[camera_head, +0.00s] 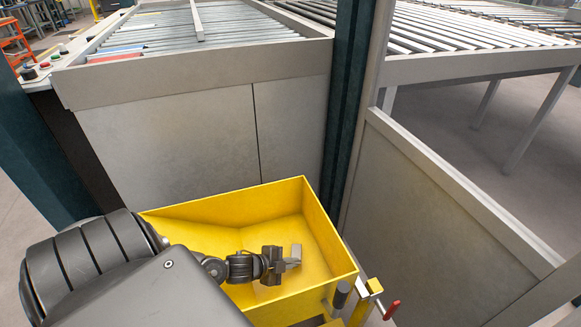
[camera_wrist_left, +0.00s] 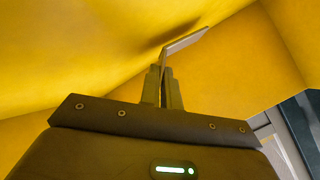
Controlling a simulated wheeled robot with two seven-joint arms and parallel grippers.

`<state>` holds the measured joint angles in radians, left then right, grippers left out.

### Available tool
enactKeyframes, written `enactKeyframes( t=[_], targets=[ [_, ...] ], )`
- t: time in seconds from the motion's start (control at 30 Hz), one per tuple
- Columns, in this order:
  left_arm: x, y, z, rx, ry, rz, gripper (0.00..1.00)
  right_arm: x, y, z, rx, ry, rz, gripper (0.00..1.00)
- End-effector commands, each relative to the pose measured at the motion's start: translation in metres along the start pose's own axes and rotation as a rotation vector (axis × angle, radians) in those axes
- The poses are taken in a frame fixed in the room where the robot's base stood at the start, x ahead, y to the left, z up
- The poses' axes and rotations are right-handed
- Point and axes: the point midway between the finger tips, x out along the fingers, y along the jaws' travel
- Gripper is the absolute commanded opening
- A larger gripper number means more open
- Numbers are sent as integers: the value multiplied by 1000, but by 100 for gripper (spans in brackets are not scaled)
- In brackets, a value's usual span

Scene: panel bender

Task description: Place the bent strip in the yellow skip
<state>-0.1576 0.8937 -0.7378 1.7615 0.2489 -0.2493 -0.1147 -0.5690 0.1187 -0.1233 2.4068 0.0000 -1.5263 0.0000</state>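The bent strip (camera_head: 296,252) is a small grey metal piece, held at the tip of my left gripper (camera_head: 281,264). In the left wrist view the gripper's fingers (camera_wrist_left: 163,88) are shut on the strip (camera_wrist_left: 186,41), which rises between them and bends to the right. The yellow skip (camera_head: 325,232) stands open below the machine. The gripper and strip are inside the outline of its opening, and yellow walls (camera_wrist_left: 75,60) surround them in the wrist view. I cannot tell whether the strip touches the skip. My right gripper is not in view.
A grey machine front (camera_head: 170,135) with a roller table above stands behind the skip. A dark green post (camera_head: 348,100) and a grey panel (camera_head: 430,200) stand to its right. A red handle (camera_head: 391,309) is by the skip's front right corner.

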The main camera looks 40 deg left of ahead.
Motion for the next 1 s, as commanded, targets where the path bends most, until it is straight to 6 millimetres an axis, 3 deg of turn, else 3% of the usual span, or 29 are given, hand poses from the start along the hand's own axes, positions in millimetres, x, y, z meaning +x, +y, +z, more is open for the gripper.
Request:
enactKeyframes(
  t=[0.17,0.47,0.53,0.8,0.97,1.0],
  targets=[
    [8,9,8,1,1,-2,0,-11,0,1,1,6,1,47],
    [9,10,9,0,2,-1,0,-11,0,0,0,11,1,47],
    [8,10,8,0,2,-1,13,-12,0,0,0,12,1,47],
    [8,9,8,0,2,-1,13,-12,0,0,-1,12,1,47],
    [-6,9,8,0,0,1,13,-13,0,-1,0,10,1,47],
    [-13,9,7,0,0,2,13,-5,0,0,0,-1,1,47]
  ],
)
